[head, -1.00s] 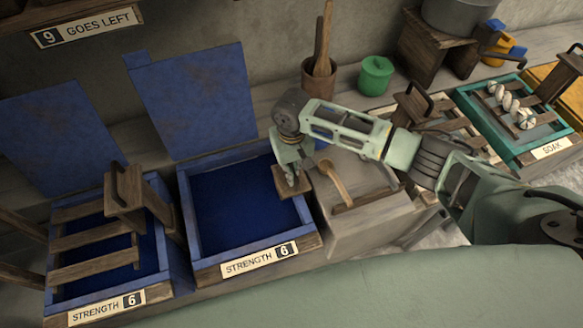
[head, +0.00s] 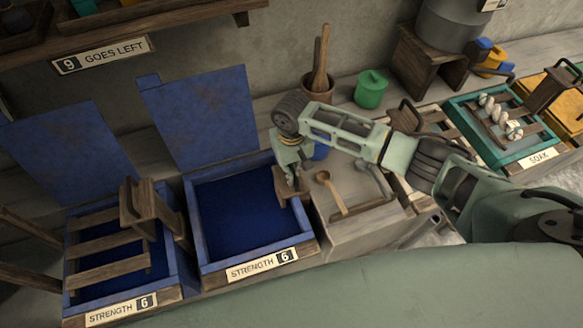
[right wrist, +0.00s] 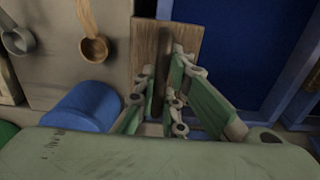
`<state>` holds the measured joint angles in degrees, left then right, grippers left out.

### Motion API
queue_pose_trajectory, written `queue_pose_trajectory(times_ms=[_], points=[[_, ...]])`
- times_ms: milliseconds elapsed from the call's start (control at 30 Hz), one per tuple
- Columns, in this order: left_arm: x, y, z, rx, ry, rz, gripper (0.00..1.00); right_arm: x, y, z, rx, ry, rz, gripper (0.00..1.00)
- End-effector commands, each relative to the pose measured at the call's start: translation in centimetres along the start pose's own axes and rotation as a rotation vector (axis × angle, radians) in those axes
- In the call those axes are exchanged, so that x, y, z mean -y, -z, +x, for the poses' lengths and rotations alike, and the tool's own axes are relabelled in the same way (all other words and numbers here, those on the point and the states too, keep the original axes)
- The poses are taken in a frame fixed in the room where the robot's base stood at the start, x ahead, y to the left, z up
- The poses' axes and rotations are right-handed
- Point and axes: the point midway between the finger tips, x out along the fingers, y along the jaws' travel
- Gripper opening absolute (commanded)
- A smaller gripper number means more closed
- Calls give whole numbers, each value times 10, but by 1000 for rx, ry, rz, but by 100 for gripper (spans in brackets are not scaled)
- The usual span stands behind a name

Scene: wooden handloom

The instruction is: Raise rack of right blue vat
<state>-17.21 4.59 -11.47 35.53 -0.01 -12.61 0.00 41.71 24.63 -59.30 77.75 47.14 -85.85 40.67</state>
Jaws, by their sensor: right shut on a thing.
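The right blue vat (head: 199,238) stands in the middle of the head view, with dark blue liquid inside and a "STRENGTH 6" label in front. A brown wooden upright of its rack (head: 281,188) shows at the vat's right side. It also shows as a wooden board in the right wrist view (right wrist: 152,45). The rest of this rack is not visible and may be under the liquid. My right gripper (head: 291,184) reaches down over the vat's right rim and is shut on the upright. Its fingers (right wrist: 172,100) close at the board in the right wrist view. My left gripper is out of view.
The left blue vat (head: 72,308) has its slatted rack (head: 108,248) showing above the liquid. Raised blue lids (head: 210,120) stand behind. A grey block with a wooden ladle (head: 330,190) sits close right of my gripper. A green pot (head: 370,92) and the teal soak tray (head: 475,148) lie beyond.

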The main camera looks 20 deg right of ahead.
Motion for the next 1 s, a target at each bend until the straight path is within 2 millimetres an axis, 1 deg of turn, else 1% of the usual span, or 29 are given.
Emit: queue_pose_trajectory(times_ms=[33,767,867,1000], points=[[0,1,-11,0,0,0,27,1,1,-11,-3,1,0,0],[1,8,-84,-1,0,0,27,0,1,-76,-4,1,0,0],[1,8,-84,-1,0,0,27,0,2,-82,-5,2,-1,0],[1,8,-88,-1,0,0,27,1,2,-96,-6,2,0,0]])
